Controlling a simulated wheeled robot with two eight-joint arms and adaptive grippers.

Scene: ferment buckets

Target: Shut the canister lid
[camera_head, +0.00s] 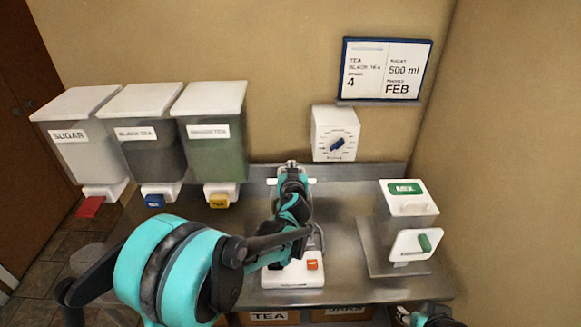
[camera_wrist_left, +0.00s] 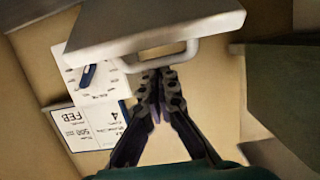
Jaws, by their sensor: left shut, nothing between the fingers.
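My left gripper (camera_head: 291,165) reaches over the canister in the middle of the steel counter. Its fingers (camera_wrist_left: 156,78) are shut and empty. In the left wrist view the fingertips are close to the looped handle of a pale grey lid (camera_wrist_left: 150,30); I cannot tell if they touch it. In the head view my arm covers most of the canister. Its white base (camera_head: 293,280) with an orange-red button shows below, and small white parts show beside my gripper. Whether the lid is fully seated is hidden.
Three dispensers stand left, including sugar (camera_head: 75,145) and black tea (camera_head: 148,150). A white dial box (camera_head: 335,125) and a sign (camera_head: 386,70) are on the back wall. A white MIX unit (camera_head: 410,210) stands right. Part of my right arm shows at the bottom right.

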